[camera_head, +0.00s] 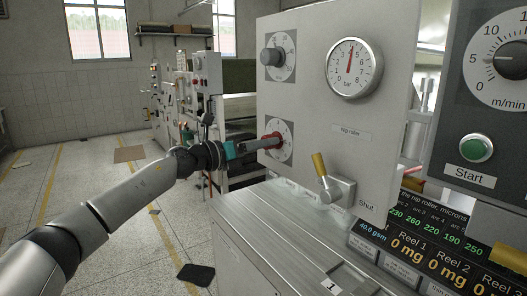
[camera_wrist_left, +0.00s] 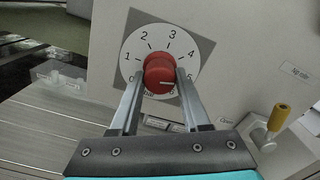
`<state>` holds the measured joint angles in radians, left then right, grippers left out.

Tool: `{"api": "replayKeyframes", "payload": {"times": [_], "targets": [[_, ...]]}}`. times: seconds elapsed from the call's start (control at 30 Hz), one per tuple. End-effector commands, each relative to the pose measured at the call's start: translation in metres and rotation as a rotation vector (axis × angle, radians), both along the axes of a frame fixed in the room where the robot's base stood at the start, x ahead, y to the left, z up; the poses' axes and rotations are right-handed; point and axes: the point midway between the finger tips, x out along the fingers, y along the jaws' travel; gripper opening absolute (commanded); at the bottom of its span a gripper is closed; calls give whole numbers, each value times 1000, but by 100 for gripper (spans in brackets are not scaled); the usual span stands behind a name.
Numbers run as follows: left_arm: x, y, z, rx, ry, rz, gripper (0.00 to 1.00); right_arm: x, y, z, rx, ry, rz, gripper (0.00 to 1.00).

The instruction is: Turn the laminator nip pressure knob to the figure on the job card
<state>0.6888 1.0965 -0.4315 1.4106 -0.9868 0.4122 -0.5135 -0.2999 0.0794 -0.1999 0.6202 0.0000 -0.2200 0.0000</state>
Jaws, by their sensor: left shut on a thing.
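The red knob (camera_wrist_left: 159,73) sits on a white dial numbered from 0 upward, on the grey panel. In the head view the knob (camera_head: 274,139) is partly hidden by my left gripper (camera_head: 262,144). My left gripper (camera_wrist_left: 160,82) is shut on the knob, one finger on each side. A white line on the knob points to the right, roughly toward the 5; the right finger hides part of that side. I cannot identify a job card. My right gripper is not in view.
A second, black knob (camera_head: 272,56) is above the red one. A yellow-handled lever (camera_head: 321,168) sticks out at lower right, by the label "Shut". A green Start button (camera_head: 476,148) and a display (camera_head: 440,245) are at right. The grey cabinet top (camera_head: 285,225) lies below.

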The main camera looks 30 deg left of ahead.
Motion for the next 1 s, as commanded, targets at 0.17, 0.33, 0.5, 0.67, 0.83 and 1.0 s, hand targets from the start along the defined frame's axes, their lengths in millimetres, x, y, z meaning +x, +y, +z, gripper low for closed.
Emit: {"api": "replayKeyframes", "payload": {"times": [0.17, 0.33, 0.5, 0.67, 0.83, 1.0], "targets": [[0, 0, -2, 110, -44, -2, 0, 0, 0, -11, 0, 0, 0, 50], [0, 0, -2, 179, -72, -1, 0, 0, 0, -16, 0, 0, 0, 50], [0, 0, -1, 218, -88, -1, 0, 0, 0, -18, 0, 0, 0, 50], [0, 0, -1, 233, -94, -1, 0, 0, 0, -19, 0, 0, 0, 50], [0, 0, -1, 234, -94, -1, 0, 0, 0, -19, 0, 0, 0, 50], [0, 0, -1, 233, -93, -1, 0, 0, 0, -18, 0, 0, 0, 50]]}}
